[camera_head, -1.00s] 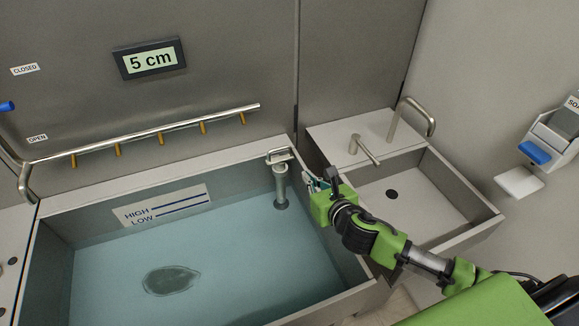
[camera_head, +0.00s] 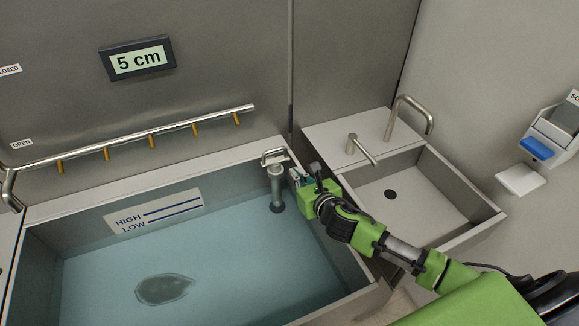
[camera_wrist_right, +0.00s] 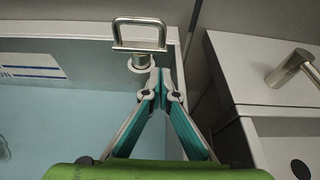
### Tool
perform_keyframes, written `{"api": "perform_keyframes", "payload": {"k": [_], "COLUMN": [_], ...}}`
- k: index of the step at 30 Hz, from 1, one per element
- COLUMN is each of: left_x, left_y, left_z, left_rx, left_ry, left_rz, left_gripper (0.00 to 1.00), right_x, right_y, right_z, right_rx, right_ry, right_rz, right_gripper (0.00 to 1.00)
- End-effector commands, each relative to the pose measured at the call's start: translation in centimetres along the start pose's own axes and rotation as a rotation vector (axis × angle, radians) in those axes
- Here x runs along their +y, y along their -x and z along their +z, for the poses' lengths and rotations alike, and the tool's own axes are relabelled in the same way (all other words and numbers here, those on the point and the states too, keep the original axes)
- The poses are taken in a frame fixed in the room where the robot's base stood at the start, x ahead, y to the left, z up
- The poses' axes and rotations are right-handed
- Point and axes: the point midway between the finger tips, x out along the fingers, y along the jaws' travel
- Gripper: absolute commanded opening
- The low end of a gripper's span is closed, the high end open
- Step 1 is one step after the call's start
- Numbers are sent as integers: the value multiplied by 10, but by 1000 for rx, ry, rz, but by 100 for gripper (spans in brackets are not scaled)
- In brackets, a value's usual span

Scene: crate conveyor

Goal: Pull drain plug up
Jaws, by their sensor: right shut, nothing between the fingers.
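The drain plug (camera_head: 276,186) is a grey upright post in the back right corner of the water-filled basin (camera_head: 331,303). Its metal loop handle (camera_head: 274,155) is at the top, level with the rim. In the right wrist view the handle (camera_wrist_right: 139,35) stands just beyond my fingertips, slightly left of them. My right gripper (camera_head: 297,177) is just right of the plug, over the basin's right wall. Its fingertips (camera_wrist_right: 160,74) are together with nothing between them. They look apart from the handle. My left gripper is out of view.
A small sink (camera_head: 464,237) with a faucet (camera_head: 412,112) and a lever (camera_head: 360,147) is on the right. A pipe with several nozzles (camera_head: 150,133) runs along the back wall under a "5 cm" display (camera_head: 138,58). A dark oval object (camera_head: 163,289) lies in the water.

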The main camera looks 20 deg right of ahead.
Motion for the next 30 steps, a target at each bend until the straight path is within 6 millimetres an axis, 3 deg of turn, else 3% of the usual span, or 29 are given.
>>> {"api": "perform_keyframes", "payload": {"k": [6,12,25,30], "left_x": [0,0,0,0], "left_y": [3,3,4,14], "left_z": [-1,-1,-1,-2], "left_rx": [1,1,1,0], "left_ry": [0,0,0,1], "left_rz": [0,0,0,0], "left_gripper": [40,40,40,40], "right_x": [1,0,0,0], "right_y": [-35,-52,-55,-51], "right_z": [1,0,0,11], "right_rx": [0,0,0,0], "right_ry": [-3,-1,-1,0], "right_rz": [0,1,1,1], "right_gripper": [0,0,0,0]}}
